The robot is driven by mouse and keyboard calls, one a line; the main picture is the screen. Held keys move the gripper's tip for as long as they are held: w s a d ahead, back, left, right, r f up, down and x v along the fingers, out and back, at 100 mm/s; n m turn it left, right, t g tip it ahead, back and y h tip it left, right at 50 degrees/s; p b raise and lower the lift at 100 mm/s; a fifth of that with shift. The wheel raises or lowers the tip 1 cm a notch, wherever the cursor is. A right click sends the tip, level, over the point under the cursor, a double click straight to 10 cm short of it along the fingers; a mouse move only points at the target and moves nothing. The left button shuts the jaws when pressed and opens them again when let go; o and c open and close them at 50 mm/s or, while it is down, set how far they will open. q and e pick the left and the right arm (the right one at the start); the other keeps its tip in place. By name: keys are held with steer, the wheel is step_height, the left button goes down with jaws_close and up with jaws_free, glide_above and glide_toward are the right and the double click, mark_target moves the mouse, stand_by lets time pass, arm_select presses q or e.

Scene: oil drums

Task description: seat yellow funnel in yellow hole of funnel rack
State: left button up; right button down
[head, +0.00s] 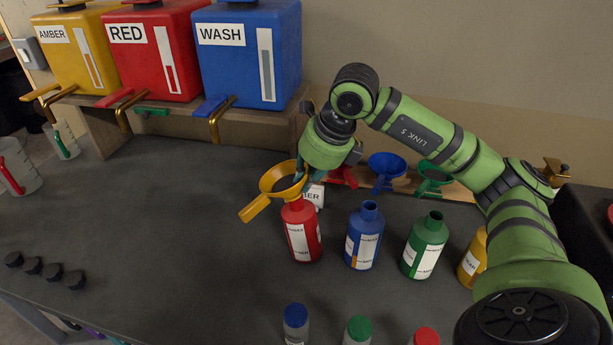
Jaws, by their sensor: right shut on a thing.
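The yellow funnel (268,186) is in my right gripper (303,176), whose jaws are shut on its right side. Its cup faces up and its handle points to the lower left. It is behind and left of the red bottle, apparently above the table. The wooden funnel rack (452,190) stands along the wall to the right, with a red funnel (343,177), a blue funnel (387,168) and a green funnel (435,178) at it. The yellow hole does not show; my gripper and arm cover part of the rack's left end. My left gripper is out of view.
Red (302,232), blue (364,237), green (425,245) and yellow (473,258) bottles stand in front of the rack. A white label reading "BER" (314,195) shows behind the red bottle. Capped bottles stand at the front. The table's left middle is clear.

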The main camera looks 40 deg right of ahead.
steer(key=shift+d, duration=0.15)
steer(key=shift+r+p, duration=0.4)
steer(key=shift+p, duration=0.05)
steer(key=shift+r, duration=0.3)
steer(key=shift+r, duration=0.1)
steer(key=shift+r+p, duration=1.75)
steer(key=shift+r, duration=0.3)
